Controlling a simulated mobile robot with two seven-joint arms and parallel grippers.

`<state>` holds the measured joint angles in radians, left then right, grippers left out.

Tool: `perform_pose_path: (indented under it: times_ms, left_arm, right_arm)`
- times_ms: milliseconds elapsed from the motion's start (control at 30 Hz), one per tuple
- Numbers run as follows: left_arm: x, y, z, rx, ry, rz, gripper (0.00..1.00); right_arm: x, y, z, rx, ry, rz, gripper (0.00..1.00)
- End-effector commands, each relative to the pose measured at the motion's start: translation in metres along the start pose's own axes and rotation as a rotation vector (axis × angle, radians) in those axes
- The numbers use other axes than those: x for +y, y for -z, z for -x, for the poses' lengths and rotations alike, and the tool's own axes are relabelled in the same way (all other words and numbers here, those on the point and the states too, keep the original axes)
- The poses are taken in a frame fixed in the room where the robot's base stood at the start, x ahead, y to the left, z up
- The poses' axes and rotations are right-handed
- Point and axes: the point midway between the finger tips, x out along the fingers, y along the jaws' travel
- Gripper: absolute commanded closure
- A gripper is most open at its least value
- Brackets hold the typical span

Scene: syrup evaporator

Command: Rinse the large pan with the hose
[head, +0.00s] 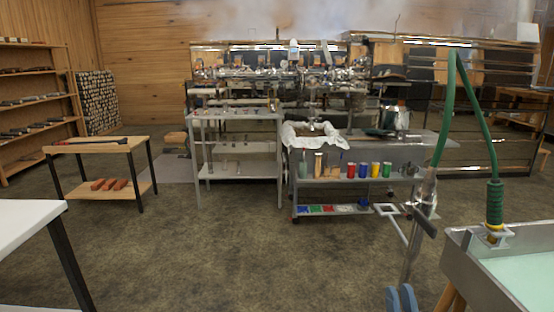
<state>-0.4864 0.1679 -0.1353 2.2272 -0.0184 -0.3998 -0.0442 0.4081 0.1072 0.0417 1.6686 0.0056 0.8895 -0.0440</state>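A large metal pan or basin (463,272) with a pale green inside stands at the lower right, cut off by the picture edge. I cannot tell whether the pale green is liquid or a surface. A green hose (443,112) rises from a metal standpipe (418,225), bends over at the top and comes down to the pan. Its ribbed green end (494,204), with a yellow part below, sits upright in a bracket on the pan's rim. My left gripper is not in view.
A grey cart (340,183) with coloured containers stands mid-room, beside a metal shelf table (237,119). Shiny evaporator equipment (290,72) and steam are behind. A wooden bench (95,146) and a white table (22,215) are left. The middle floor is clear.

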Motion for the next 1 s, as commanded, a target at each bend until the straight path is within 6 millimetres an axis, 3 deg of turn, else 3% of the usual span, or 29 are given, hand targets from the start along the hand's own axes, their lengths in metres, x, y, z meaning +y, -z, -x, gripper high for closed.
perform_pose_path:
  times_ms: [33, 167, 467, 800, 1000]
  left_arm:
    - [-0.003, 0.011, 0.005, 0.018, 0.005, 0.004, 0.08]
    - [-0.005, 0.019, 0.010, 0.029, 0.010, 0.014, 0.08]
    - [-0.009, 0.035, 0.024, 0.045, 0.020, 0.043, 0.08]
    - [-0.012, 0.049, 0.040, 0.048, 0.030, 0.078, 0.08]
    - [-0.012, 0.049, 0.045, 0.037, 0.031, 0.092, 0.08]
  right_arm:
    - [0.004, 0.010, 0.001, -0.060, 0.007, 0.005, 0.81]
    - [0.009, 0.016, 0.030, -0.262, 0.021, 0.009, 0.81]
    - [0.018, 0.044, 0.114, -0.734, 0.034, 0.011, 0.81]
    - [0.019, 0.113, 0.230, -1.278, 0.024, -0.003, 0.81]
    - [0.017, 0.154, 0.280, -1.507, 0.014, -0.016, 0.81]
